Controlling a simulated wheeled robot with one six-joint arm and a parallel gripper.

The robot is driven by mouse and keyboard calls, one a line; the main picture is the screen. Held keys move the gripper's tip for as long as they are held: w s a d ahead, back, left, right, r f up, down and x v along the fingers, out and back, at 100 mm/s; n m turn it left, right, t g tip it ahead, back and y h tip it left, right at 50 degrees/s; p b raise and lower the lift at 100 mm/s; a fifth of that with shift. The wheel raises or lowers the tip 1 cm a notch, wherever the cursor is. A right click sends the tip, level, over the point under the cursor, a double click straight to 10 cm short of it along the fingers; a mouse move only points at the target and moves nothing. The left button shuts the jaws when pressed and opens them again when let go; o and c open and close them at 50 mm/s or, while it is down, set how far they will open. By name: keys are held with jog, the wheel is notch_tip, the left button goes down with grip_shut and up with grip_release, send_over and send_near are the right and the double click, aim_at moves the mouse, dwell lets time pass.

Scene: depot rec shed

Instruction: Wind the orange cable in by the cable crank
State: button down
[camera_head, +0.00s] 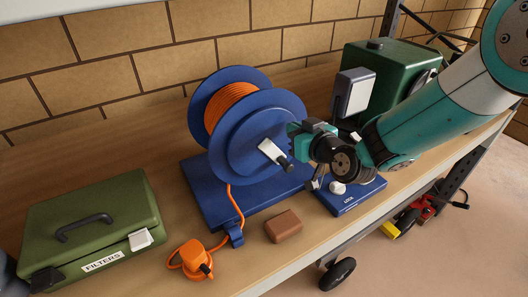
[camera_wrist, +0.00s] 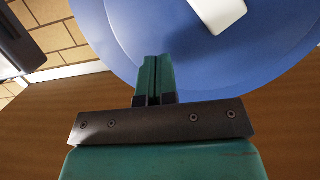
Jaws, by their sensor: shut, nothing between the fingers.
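The blue cable reel (camera_head: 250,135) stands on a blue base on the bench, with orange cable (camera_head: 228,104) wound on its drum. A strand runs down the front through a small blue guide (camera_head: 235,236) to an orange plug end (camera_head: 194,258) on the bench. The cable crank (camera_head: 272,152) is a white arm with a black knob (camera_head: 286,164) on the reel's face; the white arm also shows in the wrist view (camera_wrist: 218,14). My gripper (camera_head: 295,130) is shut and empty beside the reel's right rim, apart from the crank knob. Its closed fingers (camera_wrist: 154,76) show before the blue disc.
A blue plate marked LOCK (camera_head: 350,203) with a pale knob lies under my wrist. A green machine (camera_head: 392,72) stands behind my arm. A brown block (camera_head: 283,226) lies in front of the reel. A green FILTERS case (camera_head: 90,222) sits left. A brick wall is behind.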

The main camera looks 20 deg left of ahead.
jog(key=shift+w+d+f+b, duration=0.2)
jog(key=shift+f+b, duration=0.1)
jog(key=shift+f, duration=0.1)
jog(key=f+b, duration=0.2)
jog(key=shift+w+d+b, duration=0.2)
jog(key=shift+w+b, duration=0.05)
jog(key=shift+b, duration=0.1)
notch_tip(320, 180, down, 2)
jog(key=shift+f+b, duration=0.15)
jog(key=shift+b, duration=1.1)
